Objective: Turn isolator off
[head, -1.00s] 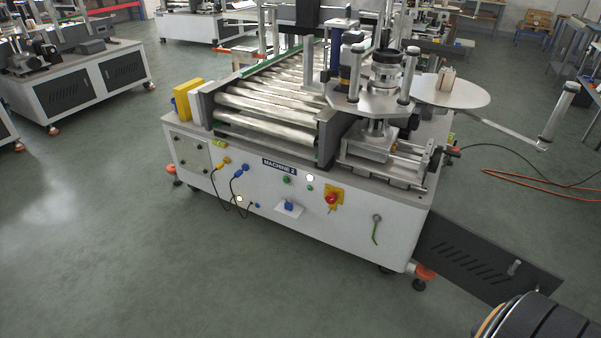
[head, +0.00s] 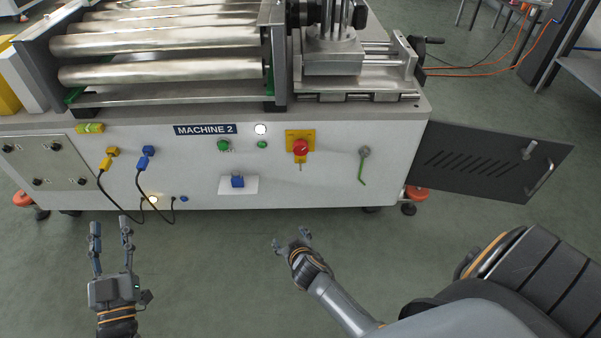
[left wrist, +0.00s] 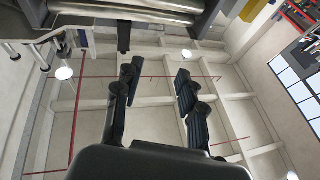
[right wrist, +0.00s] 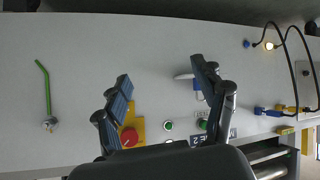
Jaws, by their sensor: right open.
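A red knob (head: 300,147) sits on a yellow plate (head: 300,136) on the white front panel of Machine 2. In the right wrist view the red knob (right wrist: 129,138) is partly behind a finger. A blue part (head: 237,181) on a white plate (head: 252,185) is lower left of it; no label tells which is the isolator. My right gripper (head: 290,240) is open and empty, in front of the panel and below the knob in the picture; its fingers also show in the right wrist view (right wrist: 160,75). My left gripper (head: 111,226) is open and empty at the left; it shows in the left wrist view (left wrist: 158,68).
Green buttons (head: 223,145) and a white lamp (head: 261,129) are left of the knob. A green-handled valve (head: 363,168) is right of it. Yellow and blue plugs (head: 148,151) with black cables hang at left. An open dark door (head: 485,160) sticks out at right.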

